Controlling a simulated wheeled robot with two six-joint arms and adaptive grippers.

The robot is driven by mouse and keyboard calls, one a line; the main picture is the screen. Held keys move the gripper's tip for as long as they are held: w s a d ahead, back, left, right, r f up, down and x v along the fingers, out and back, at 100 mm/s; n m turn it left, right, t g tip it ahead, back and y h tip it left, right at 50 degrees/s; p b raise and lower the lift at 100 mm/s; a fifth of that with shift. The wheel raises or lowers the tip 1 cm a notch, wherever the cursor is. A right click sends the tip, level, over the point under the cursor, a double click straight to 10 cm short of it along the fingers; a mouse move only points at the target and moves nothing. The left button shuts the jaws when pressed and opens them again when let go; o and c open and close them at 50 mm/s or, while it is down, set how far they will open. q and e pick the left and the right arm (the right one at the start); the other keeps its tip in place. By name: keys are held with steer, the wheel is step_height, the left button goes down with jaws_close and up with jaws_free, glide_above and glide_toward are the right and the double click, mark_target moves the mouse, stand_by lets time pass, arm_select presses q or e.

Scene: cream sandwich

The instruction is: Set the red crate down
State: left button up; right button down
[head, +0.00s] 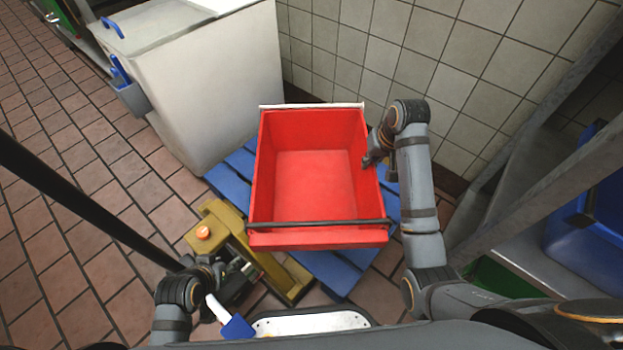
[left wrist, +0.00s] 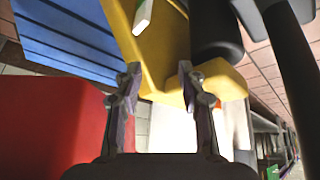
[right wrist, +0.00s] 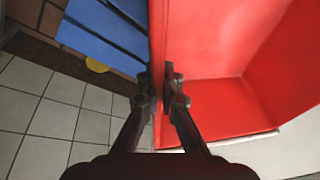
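The red crate (head: 312,185) is empty and upright, over the blue pallet (head: 335,272). I cannot tell whether its base touches the pallet. A dark bar crosses its near end. My right gripper (head: 372,160) is at the crate's right wall. In the right wrist view the fingers (right wrist: 160,92) straddle the wall of the crate (right wrist: 215,105), one inside and one outside, closed onto it. My left gripper (head: 243,272) is low at the left, apart from the crate. In the left wrist view its fingers (left wrist: 160,85) are spread with nothing held between them.
A yellow pallet jack (head: 222,226) stands at the pallet's left, close to my left gripper. A large white bin (head: 215,85) stands behind left. A tiled wall (head: 455,70) is behind, with a metal frame and a blue container (head: 590,240) at right. Open tiled floor lies at left.

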arm_select(q)
steer(key=w+r+t+b, duration=0.3)
steer(key=w+r+t, duration=0.5)
steer(key=w+r, duration=0.3)
steer(key=shift+a+r+t, duration=0.25)
steer(key=shift+r+t, duration=0.05)
steer(key=shift+r, duration=0.05)
arm_select(e)
steer(key=w+d+f+m, duration=0.1)
steer(key=d+f+m, duration=0.1)
steer(key=f, duration=0.5)
steer(key=w+d+f+m+h, duration=0.1)
steer(key=d+f+m, duration=0.1)
steer(key=d+f, duration=0.2)
steer(key=shift+w+d+f+t, duration=0.3)
steer(key=shift+w+d+f, duration=0.1)
steer(key=shift+f, duration=1.4)
arm_select(q)
steer(key=shift+w+r, duration=0.1)
steer(key=shift+w, duration=0.05)
arm_select(e)
steer(key=shift+s, duration=0.1)
